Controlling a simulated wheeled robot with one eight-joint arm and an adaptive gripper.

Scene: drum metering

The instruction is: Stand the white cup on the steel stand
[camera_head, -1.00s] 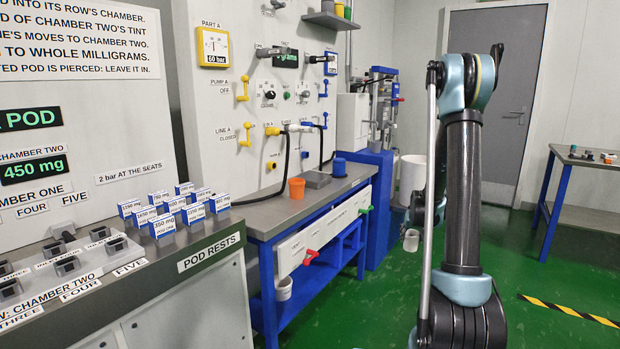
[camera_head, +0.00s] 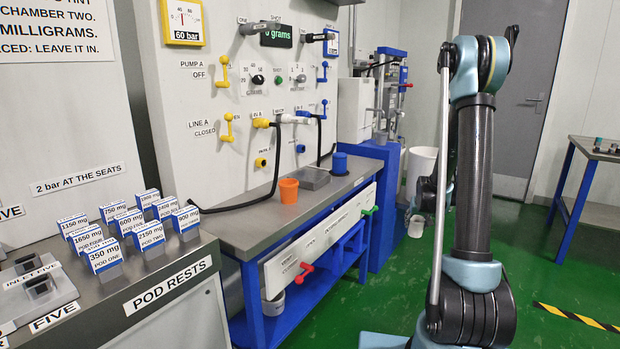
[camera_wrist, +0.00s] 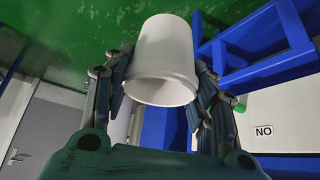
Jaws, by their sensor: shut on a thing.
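The white cup (camera_wrist: 165,50) is between the two fingers of my gripper (camera_wrist: 163,78) in the wrist view, and my gripper is shut on it. Its open mouth faces the wrist camera. In the head view the cup (camera_head: 416,227) shows small beside my arm, with the gripper partly hidden by the arm. The steel stand looks to be the low grey square block (camera_head: 311,178) on the bench, between an orange cup and a blue cup. Its top is bare. The held cup is to the right of the bench and apart from the stand.
The orange cup (camera_head: 288,191) and blue cup (camera_head: 339,162) stand close to the stand. A black hose (camera_head: 240,207) lies along the bench's back. Red (camera_head: 304,272) and green (camera_head: 370,210) handles stick out in front. A white bin (camera_head: 422,165) stands behind my arm. Green floor is open at right.

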